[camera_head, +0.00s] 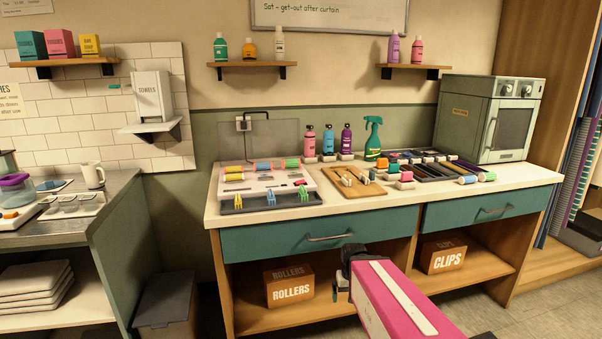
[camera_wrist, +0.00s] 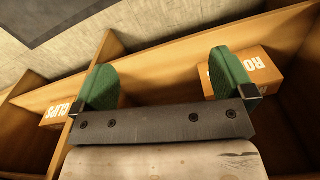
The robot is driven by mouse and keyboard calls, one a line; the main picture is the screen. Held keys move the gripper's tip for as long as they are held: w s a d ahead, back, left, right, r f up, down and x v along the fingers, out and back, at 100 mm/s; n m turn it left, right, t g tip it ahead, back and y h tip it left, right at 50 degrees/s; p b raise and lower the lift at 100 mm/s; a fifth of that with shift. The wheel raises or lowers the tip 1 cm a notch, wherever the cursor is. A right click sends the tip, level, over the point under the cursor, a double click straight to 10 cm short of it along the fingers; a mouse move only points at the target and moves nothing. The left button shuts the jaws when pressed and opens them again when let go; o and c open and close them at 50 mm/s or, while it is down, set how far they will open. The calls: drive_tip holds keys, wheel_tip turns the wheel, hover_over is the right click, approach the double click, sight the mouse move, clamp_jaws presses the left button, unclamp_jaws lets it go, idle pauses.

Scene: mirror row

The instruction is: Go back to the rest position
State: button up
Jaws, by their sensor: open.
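My gripper (camera_wrist: 165,85) is open and empty in the wrist view, its two green fingers apart. Beyond it are the wooden lower shelves of the table. In the head view my pink arm reaches in from the bottom, and its end (camera_head: 345,285) is in front of the table, below the drawers. The fingers are hardly visible there. A box marked ROLLERS (camera_head: 290,286) is on the lower shelf left of my gripper, and a box marked CLIPS (camera_head: 444,256) is to its right.
The worktop (camera_head: 350,206) carries a roller set (camera_head: 265,180), a wooden board (camera_head: 358,188), bottles and a grey oven (camera_head: 489,118). Two teal drawers (camera_head: 290,238) are shut above my gripper. A grey bin (camera_head: 166,305) stands at left. Floor at lower right is clear.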

drive_tip(key=shift+s+d+r+m, duration=0.15)
drive_tip(key=shift+d+m, duration=0.15)
drive_tip(key=shift+d, duration=0.8)
